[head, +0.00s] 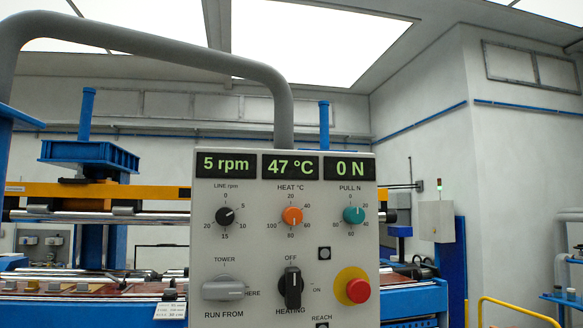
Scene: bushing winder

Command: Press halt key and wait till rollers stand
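A grey control panel (262,255) hangs from a thick bent pipe in the middle. A red mushroom button on a yellow base (357,291) is at its lower right; I see no label naming it the halt key. The speed display (226,165) reads 5 rpm. The others read 47 °C (290,167) and 0 N (341,167). A shiny horizontal roller (110,217) shows behind the panel at left; one picture does not show whether it turns. Neither gripper is in view.
The panel has a black line knob (225,215), an orange heat knob (292,215), a teal pull knob (353,215), a grey run-from switch (222,288) and a black heating switch (290,288). The blue and yellow machine stands behind. A yellow rail (518,311) is at lower right.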

